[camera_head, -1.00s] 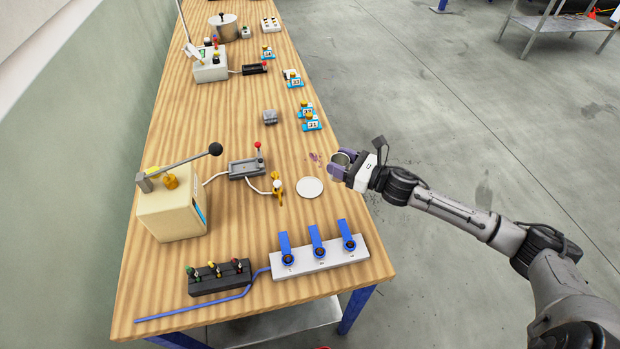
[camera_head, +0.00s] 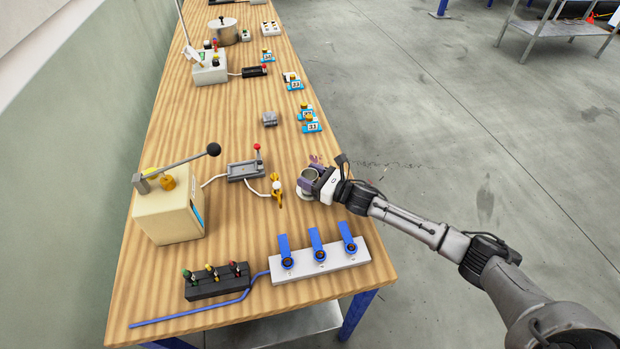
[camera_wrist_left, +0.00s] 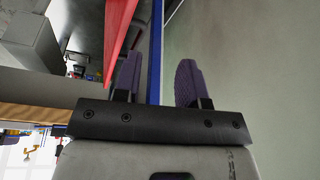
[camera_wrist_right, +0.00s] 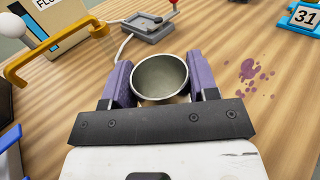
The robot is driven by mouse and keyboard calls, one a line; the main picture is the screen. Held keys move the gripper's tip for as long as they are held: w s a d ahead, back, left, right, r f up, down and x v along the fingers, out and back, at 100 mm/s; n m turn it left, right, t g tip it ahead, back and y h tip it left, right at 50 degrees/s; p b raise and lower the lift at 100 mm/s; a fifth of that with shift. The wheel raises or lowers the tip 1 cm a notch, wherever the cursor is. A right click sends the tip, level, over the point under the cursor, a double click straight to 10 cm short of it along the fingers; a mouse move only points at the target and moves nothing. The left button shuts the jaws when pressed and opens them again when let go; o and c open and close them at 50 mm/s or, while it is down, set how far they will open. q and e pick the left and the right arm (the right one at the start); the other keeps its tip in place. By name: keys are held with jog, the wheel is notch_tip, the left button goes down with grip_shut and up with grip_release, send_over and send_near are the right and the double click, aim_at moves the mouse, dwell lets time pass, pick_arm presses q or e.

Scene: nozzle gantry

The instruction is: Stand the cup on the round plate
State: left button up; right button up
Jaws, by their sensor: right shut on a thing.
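The grey-green metal cup (camera_wrist_right: 160,77) is upright between the purple fingers of my right gripper (camera_wrist_right: 161,90), which is shut on it. In the head view the cup (camera_head: 309,174) and my right gripper (camera_head: 316,181) are over the round plate (camera_head: 305,194). Only the plate's near-left rim shows; the rest is hidden under the gripper and cup. I cannot tell whether the cup touches the plate. My left gripper (camera_wrist_left: 157,85) is open and empty in the left wrist view, away from the table top; it is not in the head view.
A yellow-handled valve (camera_head: 277,188) stands just left of the plate. A white block with blue levers (camera_head: 320,260) lies nearer the front. A grey switch box (camera_head: 245,170) and a beige lever box (camera_head: 168,210) are farther left. Purple spots (camera_wrist_right: 250,75) mark the table beside the cup.

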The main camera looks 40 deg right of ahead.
jog(key=shift+f, duration=0.25)
jog(key=o, duration=0.9)
jog(key=shift+o, duration=0.2)
jog(key=shift+r, duration=0.15)
jog(key=shift+s+d, duration=0.15)
jog(key=shift+s, duration=0.25)
jog(key=p+v, duration=0.1)
jog(key=v, duration=1)
